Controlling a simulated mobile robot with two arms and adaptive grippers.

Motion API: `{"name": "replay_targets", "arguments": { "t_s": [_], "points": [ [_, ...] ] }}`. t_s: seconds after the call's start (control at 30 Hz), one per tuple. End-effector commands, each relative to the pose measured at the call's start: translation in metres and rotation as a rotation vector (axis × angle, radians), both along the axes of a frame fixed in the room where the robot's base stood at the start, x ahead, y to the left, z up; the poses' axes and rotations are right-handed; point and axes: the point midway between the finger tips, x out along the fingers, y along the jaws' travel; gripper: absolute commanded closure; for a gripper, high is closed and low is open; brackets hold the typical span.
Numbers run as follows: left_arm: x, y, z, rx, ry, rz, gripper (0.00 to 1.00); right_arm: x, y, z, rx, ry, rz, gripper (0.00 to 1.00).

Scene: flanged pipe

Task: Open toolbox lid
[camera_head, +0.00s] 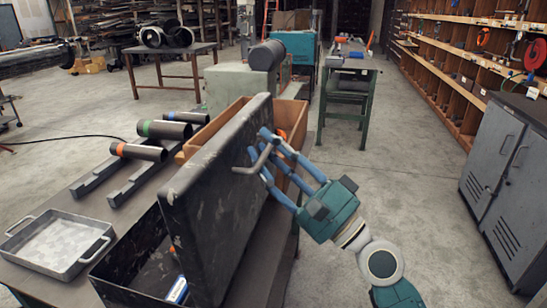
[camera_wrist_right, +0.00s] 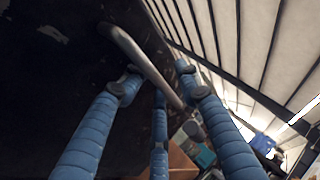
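The toolbox (camera_head: 118,262) is a dark, worn metal box on the table at lower left. Its lid (camera_head: 215,190) is raised and stands steeply, leaning a little to the right, so the inside shows. A grey bar handle (camera_head: 251,168) sticks out from the lid's outer face. My right gripper (camera_head: 265,152) is at this handle, coming from the right. In the right wrist view the handle (camera_wrist_right: 142,62) runs between its blue fingers (camera_wrist_right: 158,82), which are spread, with gaps around the bar. A firm grip does not show. My left gripper is not in view.
A metal tray (camera_head: 58,245) lies left of the toolbox. Several banded cylinders (camera_head: 140,151) rest on rails behind it. A wooden crate (camera_head: 230,112) stands behind the lid. Grey cabinets (camera_head: 500,165) stand at right, with clear floor (camera_head: 400,190) between.

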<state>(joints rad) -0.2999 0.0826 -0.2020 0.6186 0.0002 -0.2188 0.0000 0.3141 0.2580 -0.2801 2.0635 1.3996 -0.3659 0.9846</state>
Motion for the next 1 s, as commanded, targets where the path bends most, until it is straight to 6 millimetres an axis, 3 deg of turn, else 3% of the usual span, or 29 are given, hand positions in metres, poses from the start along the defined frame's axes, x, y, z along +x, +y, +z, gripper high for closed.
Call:
{"name": "replay_targets", "arguments": {
  "t_s": [0.17, 0.6, 1.0],
  "points": [
    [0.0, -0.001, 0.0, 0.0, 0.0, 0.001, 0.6, -0.012, -0.013, -0.012, -0.004, 0.005, -0.001, 0.66],
    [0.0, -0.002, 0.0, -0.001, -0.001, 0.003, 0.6, -0.064, -0.07, -0.047, 0.002, 0.004, -0.004, 0.66],
    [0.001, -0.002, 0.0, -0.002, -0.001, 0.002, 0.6, -0.073, -0.08, -0.052, -0.001, -0.003, -0.004, 0.66]
  ]
}}
